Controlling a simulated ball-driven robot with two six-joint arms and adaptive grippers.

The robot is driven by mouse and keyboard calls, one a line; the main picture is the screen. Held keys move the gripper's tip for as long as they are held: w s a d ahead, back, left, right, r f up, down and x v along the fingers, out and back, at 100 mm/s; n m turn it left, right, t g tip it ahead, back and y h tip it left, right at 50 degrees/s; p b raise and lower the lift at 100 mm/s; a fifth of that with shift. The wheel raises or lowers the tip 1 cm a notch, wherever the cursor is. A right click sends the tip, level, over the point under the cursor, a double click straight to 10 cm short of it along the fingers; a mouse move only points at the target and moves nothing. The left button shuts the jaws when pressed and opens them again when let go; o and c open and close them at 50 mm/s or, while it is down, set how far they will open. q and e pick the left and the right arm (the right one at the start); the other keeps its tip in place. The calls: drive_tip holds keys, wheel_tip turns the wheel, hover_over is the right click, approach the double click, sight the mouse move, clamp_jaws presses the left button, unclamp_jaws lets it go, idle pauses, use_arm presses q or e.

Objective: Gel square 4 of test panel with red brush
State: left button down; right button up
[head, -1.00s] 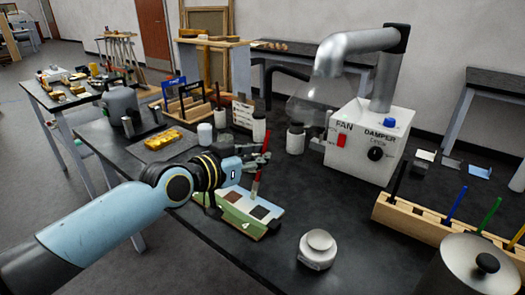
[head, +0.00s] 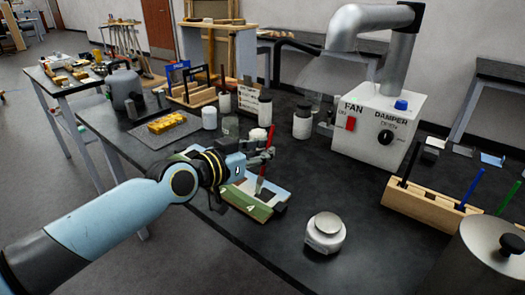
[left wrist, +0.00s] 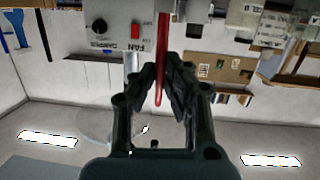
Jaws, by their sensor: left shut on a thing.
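My left gripper (head: 264,156) is shut on the red brush (head: 268,149), which stands nearly upright, slightly tilted. In the left wrist view, the brush's red handle (left wrist: 163,62) runs between the two fingers. I cannot tell whether the brush touches the panel. My right gripper is not in view.
A white lidded jar (head: 325,233) stands right of the panel. A wooden pen rack (head: 430,207) and a metal pot (head: 478,258) stand at right. Dark bench is bare around the lidded jar.

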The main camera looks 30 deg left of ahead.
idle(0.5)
use_arm(q)
drive_tip(key=shift+f+b, duration=0.45)
drive_tip(key=shift+d, duration=0.1)
idle(0.4)
drive_tip(key=shift+d, duration=0.15)
drive_tip(key=shift+f, duration=0.1)
drive_tip(key=shift+a, duration=0.25)
drive_tip(key=shift+d, duration=0.1)
idle(0.5)
